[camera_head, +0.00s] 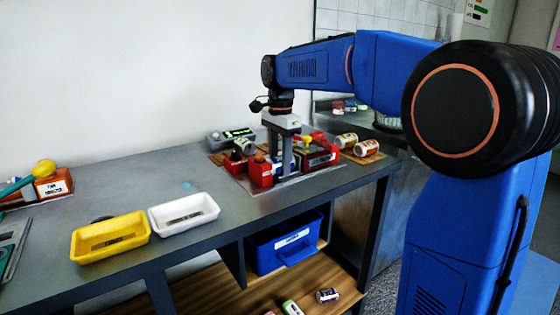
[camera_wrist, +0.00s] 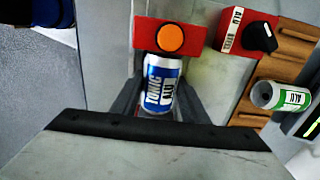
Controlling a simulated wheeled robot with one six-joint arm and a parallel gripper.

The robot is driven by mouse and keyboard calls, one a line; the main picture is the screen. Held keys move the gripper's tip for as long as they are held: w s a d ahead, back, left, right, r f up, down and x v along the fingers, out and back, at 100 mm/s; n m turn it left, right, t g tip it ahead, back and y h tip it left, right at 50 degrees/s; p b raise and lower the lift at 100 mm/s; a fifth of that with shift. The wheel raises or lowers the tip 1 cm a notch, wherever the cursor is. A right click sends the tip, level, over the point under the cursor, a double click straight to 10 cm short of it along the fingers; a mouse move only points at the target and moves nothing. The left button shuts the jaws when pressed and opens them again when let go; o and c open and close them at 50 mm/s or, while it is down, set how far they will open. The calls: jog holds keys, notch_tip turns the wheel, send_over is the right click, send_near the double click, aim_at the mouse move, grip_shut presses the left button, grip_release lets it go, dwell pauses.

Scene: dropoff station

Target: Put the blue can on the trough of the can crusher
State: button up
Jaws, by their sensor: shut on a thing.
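The blue can (camera_wrist: 160,85), blue and white with "TONIC ALU" lettering, sits between the fingers of my gripper (camera_wrist: 157,105) in the wrist view. My gripper is shut on it. In the head view my gripper (camera_head: 284,168) points down among the red parts of the can crusher (camera_head: 318,158), which has a yellow piece on top. In the wrist view a red block with an orange disc (camera_wrist: 170,38) lies right by the can's upper end. The trough is mostly hidden by my gripper, and I cannot tell whether the can touches it.
A red box with an ALU label and black knob (camera_wrist: 236,32) stands beside the can. Two more cans (camera_head: 346,140) lie right of the crusher.

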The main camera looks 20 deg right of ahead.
dwell(0.6)
jog(key=o, duration=0.8)
jog(key=shift+r, duration=0.2)
jog(key=shift+r, duration=3.35)
jog(key=shift+s, duration=0.1)
jog(key=s+d+f+n+t, duration=0.15)
jog(key=s+f+n, duration=0.25)
jog(key=s, duration=0.5)
jog(key=s+d+f+n+t, duration=0.1)
jog(key=s+d+f+n, duration=0.2)
jog(key=s, duration=0.6)
jog(key=s+f+n, duration=0.2)
jog(key=s+f, duration=0.3)
jog(key=s+d+f+n+t, duration=0.1)
jog(key=s+f+n, duration=0.2)
jog(key=s+f, duration=0.2)
jog(key=s+d+f+n+t, duration=0.1)
jog(key=s+f+n, duration=0.1)
jog(key=s+f, duration=0.3)
jog(key=shift+s+d+f, duration=0.1)
jog(key=shift+d+f, duration=0.05)
jog(key=shift+d, duration=0.1)
